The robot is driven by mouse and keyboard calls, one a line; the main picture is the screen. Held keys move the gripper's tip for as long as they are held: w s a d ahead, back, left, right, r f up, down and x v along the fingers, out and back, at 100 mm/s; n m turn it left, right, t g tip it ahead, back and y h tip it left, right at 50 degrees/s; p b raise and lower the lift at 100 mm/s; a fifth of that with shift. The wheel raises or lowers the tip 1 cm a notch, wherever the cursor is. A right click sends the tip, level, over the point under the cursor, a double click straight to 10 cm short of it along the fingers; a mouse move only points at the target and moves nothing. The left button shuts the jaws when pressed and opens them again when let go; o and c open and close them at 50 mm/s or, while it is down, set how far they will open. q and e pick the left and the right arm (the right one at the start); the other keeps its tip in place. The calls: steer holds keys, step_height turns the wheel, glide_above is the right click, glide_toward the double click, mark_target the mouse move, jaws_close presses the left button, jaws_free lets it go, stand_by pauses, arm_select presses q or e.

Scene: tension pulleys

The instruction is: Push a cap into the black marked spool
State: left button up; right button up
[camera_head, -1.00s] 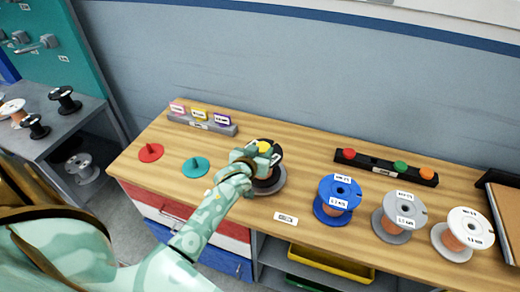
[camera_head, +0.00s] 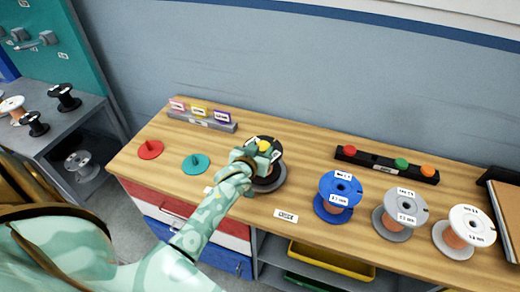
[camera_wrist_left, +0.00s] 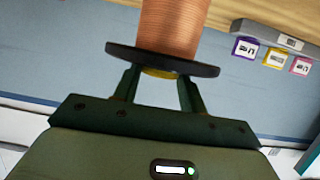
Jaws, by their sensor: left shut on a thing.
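The black spool (camera_head: 277,153) with copper wire stands on the wooden table, partly hidden behind my left gripper. In the left wrist view its black flange (camera_wrist_left: 115,51) and copper winding (camera_wrist_left: 170,25) show just past my fingertips. My left gripper (camera_head: 258,157) is at the spool's top, shut on a small yellow cap (camera_head: 264,146). The yellow cap (camera_wrist_left: 160,73) also shows in the left wrist view between the fingers, against or very close to the flange. How deep it sits is hidden. My right gripper is not in view.
A black rack (camera_head: 375,163) holds red, green and orange caps. Blue (camera_head: 338,195), grey (camera_head: 398,214) and white (camera_head: 464,232) spools stand to the right. Red (camera_head: 150,149) and teal (camera_head: 196,164) pegged discs lie to the left. A grey label stand (camera_head: 202,121) is behind.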

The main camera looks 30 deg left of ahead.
arm_select(q)
steer(key=shift+s+d+f, duration=0.1)
steer(key=shift+s+f, duration=0.05)
steer(key=shift+f, duration=0.3)
steer(key=o, duration=1)
steer(key=shift+o, duration=0.2)
steer(key=shift+s, duration=0.15)
steer(key=shift+s+r, duration=0.1)
steer(key=shift+s, duration=0.15)
steer(key=p+v, duration=0.3)
steer(key=v, duration=1.2)
steer(key=shift+d+r+p, duration=0.25)
steer(key=shift+r+p, duration=0.1)
steer(key=shift+r, duration=0.1)
steer(key=shift+s, duration=0.1)
